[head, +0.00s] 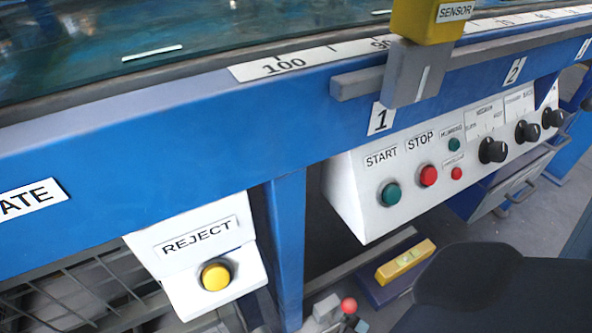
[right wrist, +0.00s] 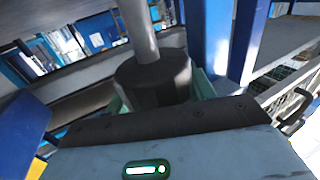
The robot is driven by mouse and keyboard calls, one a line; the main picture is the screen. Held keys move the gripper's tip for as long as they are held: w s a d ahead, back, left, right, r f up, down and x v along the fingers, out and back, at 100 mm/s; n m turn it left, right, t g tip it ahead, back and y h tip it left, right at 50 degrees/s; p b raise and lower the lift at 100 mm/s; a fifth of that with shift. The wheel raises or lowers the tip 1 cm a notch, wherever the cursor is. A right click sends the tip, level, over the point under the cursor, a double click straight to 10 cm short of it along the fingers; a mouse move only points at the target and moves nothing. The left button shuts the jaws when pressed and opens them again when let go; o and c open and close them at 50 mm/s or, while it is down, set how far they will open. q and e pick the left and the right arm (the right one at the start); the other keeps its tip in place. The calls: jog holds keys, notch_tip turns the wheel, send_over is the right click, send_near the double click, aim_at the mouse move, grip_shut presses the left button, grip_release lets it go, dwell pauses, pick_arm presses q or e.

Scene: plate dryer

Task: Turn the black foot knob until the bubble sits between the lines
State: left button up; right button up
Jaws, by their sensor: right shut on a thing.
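The black foot knob (right wrist: 152,78) shows in the right wrist view, with a grey rod rising from its top. My right gripper (right wrist: 160,97) is shut on the knob, its teal fingers on either side and partly hidden behind it. In the head view a yellow spirit level (head: 405,262) lies on a blue ledge under the white control panel. Its vial is too small there to tell where the bubble sits against the lines. My right gripper and the knob cannot be made out in the head view. My left gripper is in neither view.
The white control panel (head: 375,205) with buttons and black dials hangs above the level. A blue post (head: 288,245) and a REJECT box (head: 190,247) stand to its left. A red-tipped part (head: 348,305) is low in the middle. A blue post (right wrist: 213,40) rises beside the knob.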

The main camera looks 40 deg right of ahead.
jog(key=shift+a+n+g+y, duration=0.15)
jog(key=shift+n+g+y, duration=0.25)
jog(key=shift+y, duration=0.5)
jog(key=o, duration=1)
jog(key=shift+a+t+h, duration=0.15)
jog(key=shift+t+h, duration=0.15)
jog(key=shift+h, duration=0.2)
